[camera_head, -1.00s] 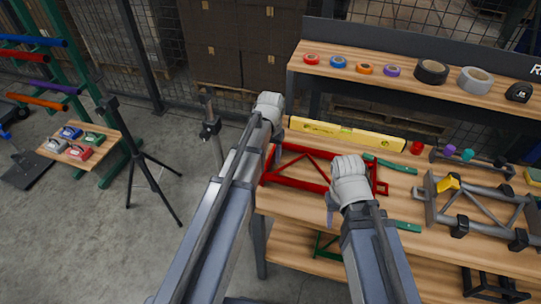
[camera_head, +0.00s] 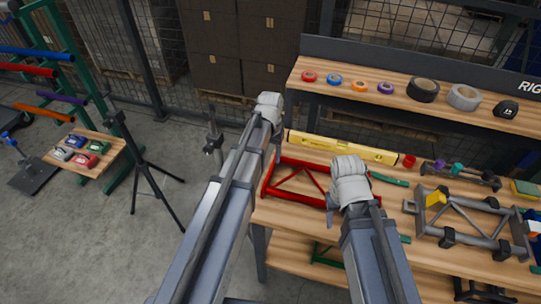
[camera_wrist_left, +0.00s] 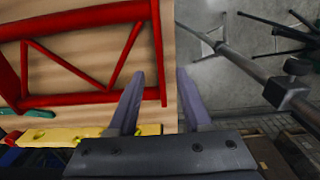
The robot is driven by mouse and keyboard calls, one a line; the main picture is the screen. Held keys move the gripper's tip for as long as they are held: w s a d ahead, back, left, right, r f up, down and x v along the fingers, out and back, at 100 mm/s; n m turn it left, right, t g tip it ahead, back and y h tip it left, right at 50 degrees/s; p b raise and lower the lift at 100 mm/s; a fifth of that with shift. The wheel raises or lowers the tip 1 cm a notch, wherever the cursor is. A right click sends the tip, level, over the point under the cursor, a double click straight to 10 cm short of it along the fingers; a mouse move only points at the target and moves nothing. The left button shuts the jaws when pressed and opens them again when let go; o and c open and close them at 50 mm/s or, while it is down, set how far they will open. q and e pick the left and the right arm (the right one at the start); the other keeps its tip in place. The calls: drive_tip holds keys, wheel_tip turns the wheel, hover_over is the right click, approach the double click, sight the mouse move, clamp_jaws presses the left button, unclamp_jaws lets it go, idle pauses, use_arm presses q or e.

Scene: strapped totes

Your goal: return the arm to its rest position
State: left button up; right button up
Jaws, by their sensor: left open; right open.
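My left gripper (camera_head: 275,132) is above the left edge of the workbench (camera_head: 275,212), its jaws mostly hidden behind the wrist in the head view. In the left wrist view its two fingers (camera_wrist_left: 158,103) stand apart with nothing held between them; the red frame (camera_wrist_left: 85,98) and the bench edge lie beyond. My right gripper (camera_head: 333,212) is over the right part of the red frame (camera_head: 296,199). Its jaws are largely hidden by its wrist, and I see nothing held in it.
A yellow level (camera_head: 345,147) lies behind the red frame. A grey frame (camera_head: 470,226) with a yellow part is to the right. Tape rolls (camera_head: 423,89) stand on the upper shelf.

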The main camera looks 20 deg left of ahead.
idle(0.5)
use_arm(q)
drive_tip(key=shift+m+y, duration=0.3)
drive_tip(key=shift+m, duration=0.5)
drive_tip(key=s+d, duration=0.3)
drive_tip(key=s, duration=0.1)
drive_tip(key=s+d, duration=0.4)
drive_tip(key=shift+d, duration=0.15)
drive_tip(key=s+d+m, duration=0.2)
drive_tip(key=s+d, duration=0.4)
drive_tip(key=s, duration=0.4)
drive_tip(key=shift+y, duration=0.3)
